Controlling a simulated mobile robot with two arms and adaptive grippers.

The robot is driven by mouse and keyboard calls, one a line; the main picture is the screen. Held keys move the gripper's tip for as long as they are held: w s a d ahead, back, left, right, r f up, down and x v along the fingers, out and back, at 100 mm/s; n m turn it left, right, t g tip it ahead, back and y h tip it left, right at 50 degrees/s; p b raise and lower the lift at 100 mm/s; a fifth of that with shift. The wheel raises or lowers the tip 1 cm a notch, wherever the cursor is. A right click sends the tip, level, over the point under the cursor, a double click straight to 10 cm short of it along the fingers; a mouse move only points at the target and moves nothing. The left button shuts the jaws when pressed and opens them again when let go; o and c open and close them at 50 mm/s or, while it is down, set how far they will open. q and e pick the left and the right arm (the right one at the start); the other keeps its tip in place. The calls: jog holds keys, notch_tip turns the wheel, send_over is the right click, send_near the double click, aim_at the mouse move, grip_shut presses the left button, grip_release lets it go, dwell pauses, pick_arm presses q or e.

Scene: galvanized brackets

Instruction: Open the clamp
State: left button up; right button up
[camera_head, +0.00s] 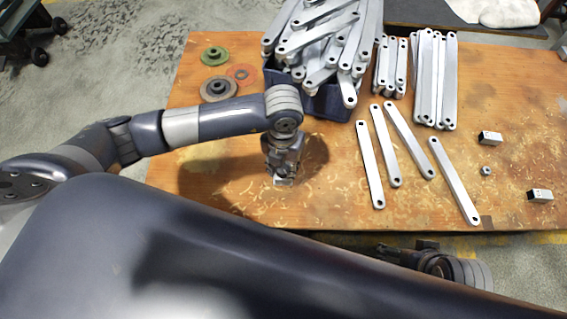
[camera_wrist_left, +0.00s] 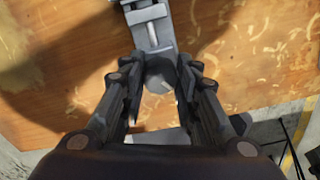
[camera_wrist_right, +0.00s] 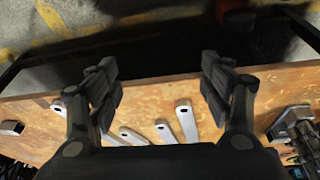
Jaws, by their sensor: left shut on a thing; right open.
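The silver clamp (camera_wrist_left: 150,25) is at the top centre of the left wrist view, with its screw and a round grey knob (camera_wrist_left: 160,78) toward me. My left gripper (camera_wrist_left: 160,92) has its fingers on either side of that knob and is shut on it. In the head view, my left gripper (camera_head: 283,165) is low over the near edge of the table, and it hides most of the clamp. My right gripper (camera_wrist_right: 160,80) is open and empty, off the near edge of the table. In the head view, the right wrist shows at the lower right.
The wooden table (camera_head: 230,165) holds a dark bin (camera_head: 325,103) heaped with metal bars. Several loose bars (camera_head: 370,165) lie right of the left gripper. Stacked bars (camera_head: 435,80), small blocks (camera_head: 490,138) and a nut (camera_head: 486,171) lie further right. Discs (camera_head: 219,89) lie at the far left.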

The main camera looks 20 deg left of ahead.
pick_arm(q)
jog(key=n+p, duration=0.3)
jog(key=n, duration=0.3)
jog(key=shift+r+n, duration=0.1)
jog(key=shift+n, duration=0.3)
jog(key=n+p, duration=0.3)
jog(key=n, duration=0.2)
jog(key=o, duration=1)
pick_arm(e)
notch_tip(320, 180, down, 21)
jog(key=s+g, duration=0.1)
jog(key=s, duration=0.1)
